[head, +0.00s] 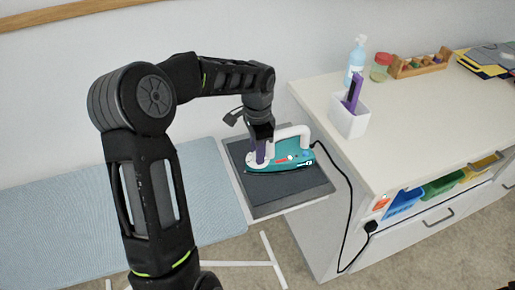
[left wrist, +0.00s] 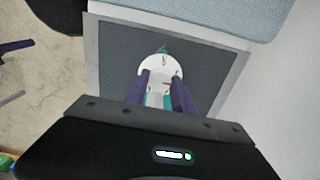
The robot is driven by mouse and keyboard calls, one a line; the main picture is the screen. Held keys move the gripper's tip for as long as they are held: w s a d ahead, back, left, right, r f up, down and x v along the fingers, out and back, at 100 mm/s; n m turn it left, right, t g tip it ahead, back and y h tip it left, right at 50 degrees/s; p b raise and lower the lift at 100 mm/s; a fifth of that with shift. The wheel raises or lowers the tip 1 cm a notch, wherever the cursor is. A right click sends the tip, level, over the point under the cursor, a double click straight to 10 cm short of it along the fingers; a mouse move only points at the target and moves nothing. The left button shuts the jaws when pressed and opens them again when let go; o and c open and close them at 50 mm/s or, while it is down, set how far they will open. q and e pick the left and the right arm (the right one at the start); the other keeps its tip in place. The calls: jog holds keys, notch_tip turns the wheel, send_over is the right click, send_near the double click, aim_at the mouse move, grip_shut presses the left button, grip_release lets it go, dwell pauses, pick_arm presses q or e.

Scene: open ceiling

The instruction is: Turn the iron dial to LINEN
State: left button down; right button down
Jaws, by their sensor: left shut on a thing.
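The teal iron (head: 290,160) with a white handle lies on the dark rest pad (head: 301,194) at the end of the ironing board. Its white round dial (head: 252,163) is under my left gripper (head: 262,153), which points down with purple fingers. In the left wrist view the fingers of my left gripper (left wrist: 163,87) are shut around part of the white dial (left wrist: 161,66). Marks show on the dial, but they are too small to read.
The blue ironing board (head: 130,205) is on the left. A white cabinet (head: 420,125) on the right carries a blue spray bottle (head: 355,62), a white holder (head: 348,118) and a wooden rack (head: 418,64). The iron's black cord (head: 349,200) hangs to a socket on the cabinet.

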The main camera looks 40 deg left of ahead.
pick_arm(q)
jog(key=m+p, duration=0.1)
jog(key=m, duration=0.4)
dwell(0.4)
jog(key=c, duration=1)
grip_release()
jog(key=shift+c, duration=0.2)
jog(key=shift+r, duration=3.9)
